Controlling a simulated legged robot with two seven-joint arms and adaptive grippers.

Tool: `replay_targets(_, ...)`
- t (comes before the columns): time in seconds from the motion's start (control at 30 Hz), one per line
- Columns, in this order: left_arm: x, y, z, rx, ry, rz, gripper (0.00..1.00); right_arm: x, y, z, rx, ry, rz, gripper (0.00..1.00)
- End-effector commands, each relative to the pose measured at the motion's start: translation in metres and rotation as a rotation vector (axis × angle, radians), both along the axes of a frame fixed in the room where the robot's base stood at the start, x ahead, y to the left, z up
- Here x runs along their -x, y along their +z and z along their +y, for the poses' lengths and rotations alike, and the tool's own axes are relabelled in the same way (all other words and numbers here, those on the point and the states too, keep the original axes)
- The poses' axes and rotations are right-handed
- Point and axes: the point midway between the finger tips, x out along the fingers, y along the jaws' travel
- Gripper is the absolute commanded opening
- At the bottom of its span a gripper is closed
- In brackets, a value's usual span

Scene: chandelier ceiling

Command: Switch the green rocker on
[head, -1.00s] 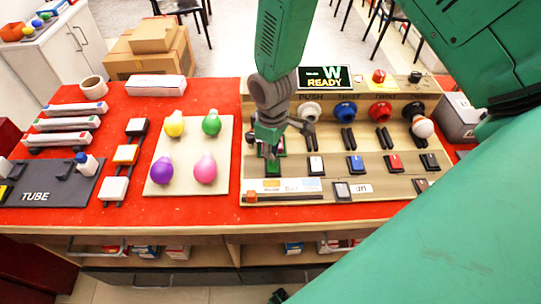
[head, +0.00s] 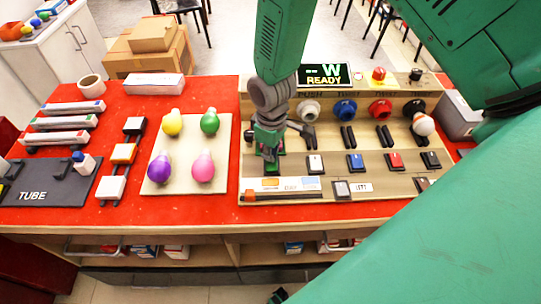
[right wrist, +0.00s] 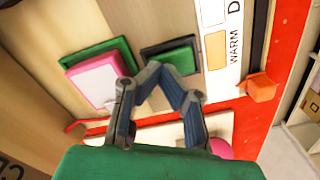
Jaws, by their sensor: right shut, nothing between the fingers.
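The green rocker (right wrist: 170,60) sits in a dark frame on the tan panel (head: 340,184). In the right wrist view its green face shows; I cannot tell which way it is tilted. In the head view only a bit of green (head: 272,172) shows below my right gripper (head: 269,155), which hides the rest. My right gripper (right wrist: 153,73) is shut and empty. Its fingertips overlap the lower left corner of the rocker's frame in the right wrist view; I cannot tell whether they touch. My left gripper is not in view.
A pink-and-white block (right wrist: 97,83) on a green base stands close to the rocker. A slider with an orange knob (right wrist: 260,87) is on the other side. White (head: 315,164), blue (head: 355,163) and red (head: 394,160) rockers continue the row. A display (head: 324,75) reads "READY".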

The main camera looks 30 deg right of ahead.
Motion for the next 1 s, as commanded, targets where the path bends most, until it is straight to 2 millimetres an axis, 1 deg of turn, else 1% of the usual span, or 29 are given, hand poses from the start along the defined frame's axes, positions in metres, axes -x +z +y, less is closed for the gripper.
replay_targets(0.17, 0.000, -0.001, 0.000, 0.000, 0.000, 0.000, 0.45, 0.000, -0.002, 0.000, 0.000, 0.000, 0.001, 0.00)
replay_targets(0.33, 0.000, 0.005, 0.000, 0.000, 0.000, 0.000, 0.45, 0.000, 0.004, 0.000, 0.000, 0.000, 0.001, 0.00)
replay_targets(1.0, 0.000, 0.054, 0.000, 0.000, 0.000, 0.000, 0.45, 0.000, 0.059, 0.000, 0.000, 0.000, 0.000, 0.00)
